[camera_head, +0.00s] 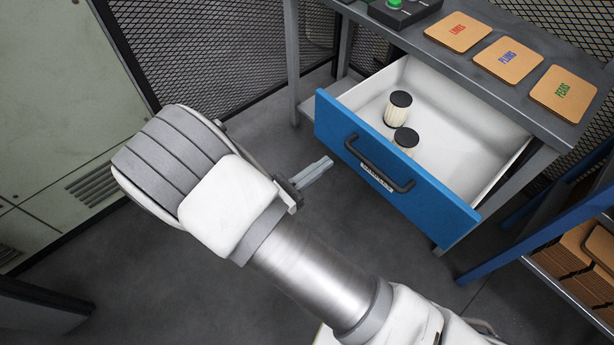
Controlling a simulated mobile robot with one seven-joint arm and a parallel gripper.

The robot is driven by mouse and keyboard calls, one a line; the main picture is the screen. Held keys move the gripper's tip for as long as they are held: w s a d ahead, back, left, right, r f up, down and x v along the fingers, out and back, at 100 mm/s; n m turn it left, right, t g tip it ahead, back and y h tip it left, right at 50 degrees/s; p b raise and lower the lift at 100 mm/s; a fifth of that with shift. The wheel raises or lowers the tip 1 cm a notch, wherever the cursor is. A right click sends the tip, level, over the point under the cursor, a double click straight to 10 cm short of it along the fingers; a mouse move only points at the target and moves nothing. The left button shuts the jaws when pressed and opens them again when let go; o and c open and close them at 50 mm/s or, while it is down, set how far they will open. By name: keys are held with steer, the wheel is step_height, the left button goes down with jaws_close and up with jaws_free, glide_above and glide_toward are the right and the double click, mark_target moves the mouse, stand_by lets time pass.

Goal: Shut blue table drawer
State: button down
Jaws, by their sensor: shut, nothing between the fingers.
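The blue table drawer (448,206) is pulled well out from under the grey table. Its blue front has a dark bar handle (377,166) with a white label. Inside the white drawer stand two pale jars with black lids, a far one (394,113) and a nearer one (408,142) partly hidden by the front panel. My gripper (326,164) is shut and empty. In the picture it is just left of the drawer front and its tip points toward the handle. It appears apart from the drawer, though the exact gap cannot be told.
The grey table top (420,40) holds a dark box with a green button (396,6) and several tan labelled boards. A blue-edged shelf (540,240) with brown items stands at the right. A pale cabinet (60,90) stands at the left. Dark floor between is clear.

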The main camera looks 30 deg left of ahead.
mark_target(354, 143)
steer(key=b+x, duration=0.1)
steer(key=x, duration=0.6)
steer(key=shift+w, duration=0.1)
steer(key=x, duration=2.7)
steer(key=shift+d, duration=0.15)
steer(key=shift+w+d+r, duration=0.1)
steer(key=shift+w+d, duration=0.1)
steer(key=shift+w, duration=0.2)
steer(key=shift+w+r, duration=0.1)
steer(key=shift+w, duration=0.05)
steer(key=shift+d+r, duration=0.1)
steer(key=shift+r, duration=0.05)
